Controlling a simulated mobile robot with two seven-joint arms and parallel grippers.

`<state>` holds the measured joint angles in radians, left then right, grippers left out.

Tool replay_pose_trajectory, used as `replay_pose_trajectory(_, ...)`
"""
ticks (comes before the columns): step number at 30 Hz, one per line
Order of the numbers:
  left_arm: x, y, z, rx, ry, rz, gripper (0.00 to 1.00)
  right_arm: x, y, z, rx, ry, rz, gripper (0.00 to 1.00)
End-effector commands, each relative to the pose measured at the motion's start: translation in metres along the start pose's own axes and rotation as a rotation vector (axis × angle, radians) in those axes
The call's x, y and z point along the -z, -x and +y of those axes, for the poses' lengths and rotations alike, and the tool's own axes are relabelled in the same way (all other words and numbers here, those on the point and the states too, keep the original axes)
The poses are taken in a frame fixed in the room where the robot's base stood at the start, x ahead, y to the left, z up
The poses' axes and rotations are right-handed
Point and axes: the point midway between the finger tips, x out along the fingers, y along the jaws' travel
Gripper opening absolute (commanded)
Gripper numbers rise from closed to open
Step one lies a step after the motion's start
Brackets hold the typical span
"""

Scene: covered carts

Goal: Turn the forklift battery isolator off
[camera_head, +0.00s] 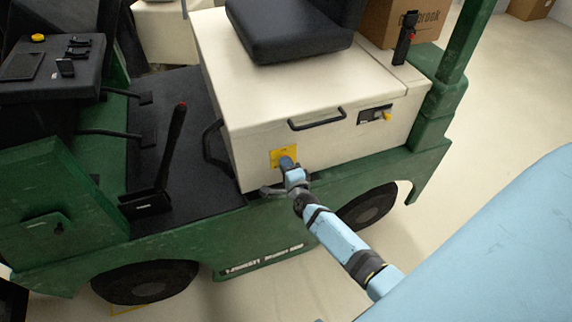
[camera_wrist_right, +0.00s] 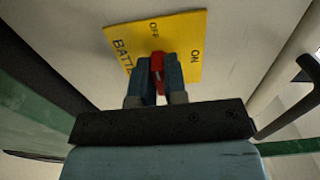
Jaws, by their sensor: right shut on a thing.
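The battery isolator is a red handle (camera_wrist_right: 157,62) on a yellow plate (camera_wrist_right: 190,35) lettered OFF, ON and part of BATTERY. In the head view the plate (camera_head: 276,153) is on the cream side panel of the green forklift, low and near its front corner. My right gripper (camera_head: 287,163) reaches the plate there and covers the handle. In the right wrist view my right gripper (camera_wrist_right: 155,78) is shut on the red handle, with a dark finger on each side. Which label the handle points to I cannot tell for sure. My left gripper is not in view.
The cream cover (camera_head: 290,85) bears a black handle (camera_head: 317,120) and a small panel with a yellow key-like part (camera_head: 386,115). A black seat (camera_head: 290,30) is on top. A red-tipped lever (camera_head: 170,150) stands on the floor plate. A cardboard box (camera_head: 400,20) is behind.

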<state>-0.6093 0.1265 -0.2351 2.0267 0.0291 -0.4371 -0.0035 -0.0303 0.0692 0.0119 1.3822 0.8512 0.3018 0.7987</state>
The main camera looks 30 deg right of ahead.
Motion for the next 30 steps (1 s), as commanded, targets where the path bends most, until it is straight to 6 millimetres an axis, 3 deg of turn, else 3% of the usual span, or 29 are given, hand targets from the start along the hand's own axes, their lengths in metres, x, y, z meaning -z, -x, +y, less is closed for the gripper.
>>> replay_pose_trajectory(1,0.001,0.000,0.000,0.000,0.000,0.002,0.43,0.000,0.001,0.001,-0.002,0.002,0.000,0.20)
replay_pose_trajectory(3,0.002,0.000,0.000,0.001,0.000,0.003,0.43,0.000,0.001,0.001,-0.001,0.002,0.000,0.36)
replay_pose_trajectory(4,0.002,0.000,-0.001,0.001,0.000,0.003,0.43,0.000,0.001,0.001,-0.001,0.002,0.000,0.38)
replay_pose_trajectory(12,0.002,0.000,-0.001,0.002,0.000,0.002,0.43,0.000,0.001,0.000,-0.001,0.001,0.000,0.38)
replay_pose_trajectory(16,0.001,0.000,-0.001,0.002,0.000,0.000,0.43,0.000,0.012,0.001,-0.002,0.000,0.000,0.38)
replay_pose_trajectory(30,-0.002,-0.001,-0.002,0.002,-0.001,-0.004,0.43,0.000,0.111,0.001,-0.003,0.001,0.000,0.38)
